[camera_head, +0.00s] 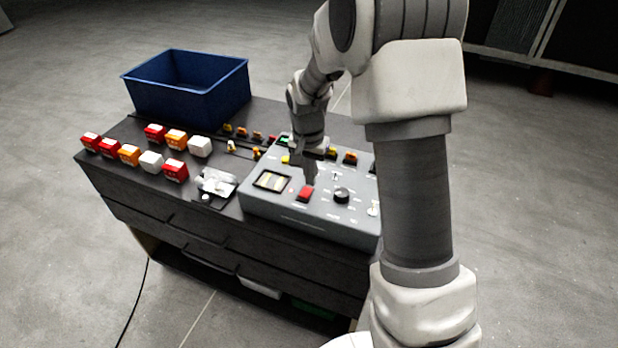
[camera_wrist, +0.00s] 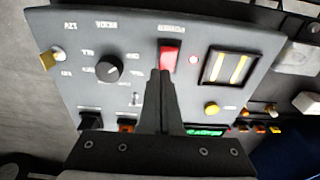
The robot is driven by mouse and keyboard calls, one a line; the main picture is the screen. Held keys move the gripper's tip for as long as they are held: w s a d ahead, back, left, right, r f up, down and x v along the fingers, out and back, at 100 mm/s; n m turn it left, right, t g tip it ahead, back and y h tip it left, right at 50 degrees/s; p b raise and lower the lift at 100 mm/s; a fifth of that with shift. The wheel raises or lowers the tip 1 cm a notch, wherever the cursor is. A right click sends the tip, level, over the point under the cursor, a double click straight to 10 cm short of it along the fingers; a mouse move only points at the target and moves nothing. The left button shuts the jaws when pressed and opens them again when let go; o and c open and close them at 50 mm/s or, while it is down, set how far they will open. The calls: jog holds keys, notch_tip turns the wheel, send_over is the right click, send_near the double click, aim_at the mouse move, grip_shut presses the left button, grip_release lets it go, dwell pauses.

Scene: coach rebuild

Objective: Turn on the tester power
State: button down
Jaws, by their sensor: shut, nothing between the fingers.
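The tester (camera_head: 310,225) is a grey sloped box on the right part of the dark bench; it fills much of the wrist view (camera_wrist: 120,35). Its red rocker switch (camera_head: 305,194) sits near the panel's front edge and shows in the wrist view (camera_wrist: 171,56) just past my fingertips. My gripper (camera_head: 309,182) points down at the panel, fingers together and empty. In the wrist view its tips (camera_wrist: 160,73) overlap the near edge of the switch; I cannot tell whether they touch it. A small green display (camera_wrist: 203,132) is partly hidden by my fingers.
The panel also holds a black knob (camera_head: 342,195), a meter window (camera_head: 272,181) and a yellow button (camera_wrist: 211,108). A metal fixture (camera_head: 216,182) and several red, orange and white blocks (camera_head: 152,161) lie to the left. A blue bin (camera_head: 188,88) stands behind them.

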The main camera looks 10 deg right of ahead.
aim_at(312, 188)
notch_tip(312, 188, up, 12)
jog(key=w, duration=0.1)
jog(key=shift+w+d, duration=0.15)
jog(key=shift+d, duration=0.3)
jog(key=s+a+r+n+t, duration=0.15)
jog(key=s+r+n, duration=0.25)
jog(key=s+r, duration=0.8)
jog(key=s+f+n+t, duration=0.2)
jog(key=s+n+t, duration=0.1)
jog(key=s, duration=1.2)
jog(key=shift+a+y, duration=0.2)
jog(key=shift+y, duration=0.1)
dwell(0.7)
